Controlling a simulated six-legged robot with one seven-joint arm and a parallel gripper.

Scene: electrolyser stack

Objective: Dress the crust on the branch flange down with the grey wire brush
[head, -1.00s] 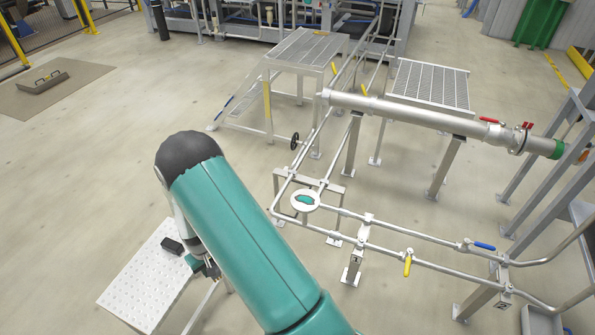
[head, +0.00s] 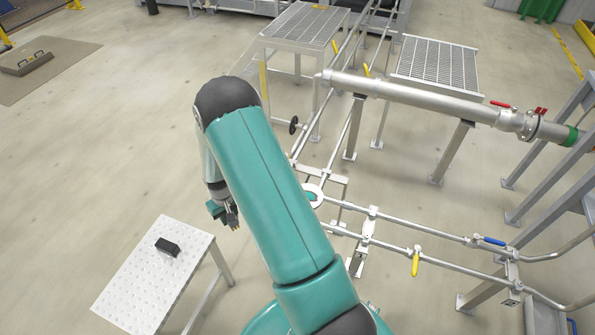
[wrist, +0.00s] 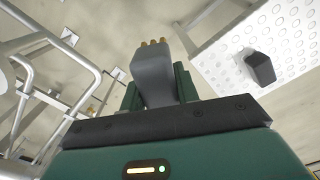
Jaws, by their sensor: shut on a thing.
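My gripper (wrist: 158,90) is shut on the grey wire brush (wrist: 153,72), whose brassy bristle tips point away from the palm in the wrist view. In the head view my gripper (head: 229,212) hangs in the air beyond the table's right edge, with the bristles downward. The branch flange (head: 321,201) is a pale round disc on the low pipework, right of my gripper and apart from it. A green patch of crust (head: 311,197) shows on its face. My arm partly hides the flange.
A white perforated table (head: 140,285) at lower left bears a black block (head: 167,247). Thin pipes with a yellow-handled valve (head: 415,263) and a blue-handled valve (head: 488,241) run right of the flange. A thick pipe (head: 420,97) crosses behind. Open floor lies at left.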

